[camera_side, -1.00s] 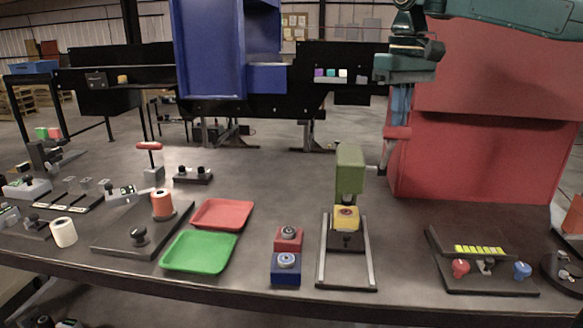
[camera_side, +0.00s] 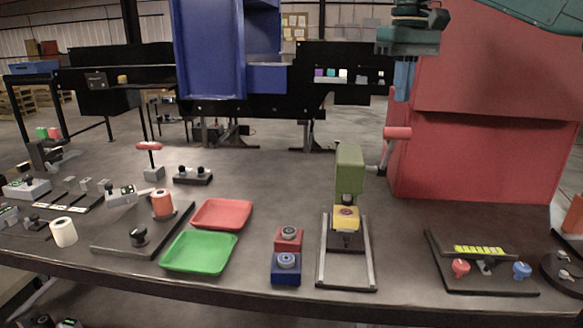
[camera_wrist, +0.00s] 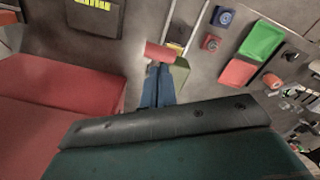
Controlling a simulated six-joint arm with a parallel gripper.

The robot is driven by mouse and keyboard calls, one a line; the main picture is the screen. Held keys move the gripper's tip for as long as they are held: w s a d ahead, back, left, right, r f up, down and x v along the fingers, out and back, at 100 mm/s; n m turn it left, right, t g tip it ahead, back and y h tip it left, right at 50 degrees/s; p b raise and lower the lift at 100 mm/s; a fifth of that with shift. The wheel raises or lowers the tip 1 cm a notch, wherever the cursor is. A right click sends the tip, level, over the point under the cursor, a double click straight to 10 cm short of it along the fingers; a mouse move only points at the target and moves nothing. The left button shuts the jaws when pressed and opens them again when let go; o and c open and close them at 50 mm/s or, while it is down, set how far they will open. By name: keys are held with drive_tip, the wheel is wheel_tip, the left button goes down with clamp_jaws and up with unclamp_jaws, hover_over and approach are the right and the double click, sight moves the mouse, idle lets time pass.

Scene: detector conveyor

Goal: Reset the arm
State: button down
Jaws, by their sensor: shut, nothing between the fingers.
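My gripper (camera_side: 404,82) is in the upper right of the side view, in front of the large red box. Its blue fingers are shut with nothing between them and point down. It is above the red handle (camera_side: 397,132) of the lever on the green press (camera_side: 349,172), apart from it in the side view. In the wrist view the shut fingers (camera_wrist: 158,72) appear just below the red handle (camera_wrist: 162,52), which lies beyond their tips. A yellow block (camera_side: 346,218) with a round button sits under the press head.
The large red box (camera_side: 480,150) stands close behind and right of my gripper. A blue chute (camera_side: 210,60) is at the back. Red (camera_side: 222,213) and green (camera_side: 200,252) trays lie left of the press. A panel with knobs (camera_side: 484,265) is at right.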

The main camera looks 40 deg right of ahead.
drive_tip(key=shift+s, duration=0.1)
drive_tip(key=s+a+f+n+t, duration=0.1)
drive_tip(key=s+a+f+t, duration=0.1)
drive_tip(key=s+f, duration=0.6)
drive_tip(key=s+a+f+n+t, duration=0.2)
drive_tip(key=s+f, duration=0.6)
drive_tip(key=s, duration=0.6)
drive_tip(key=shift+s+a+f+t, duration=0.15)
drive_tip(key=shift+a+f+t, duration=0.25)
drive_tip(key=shift+t, duration=0.4)
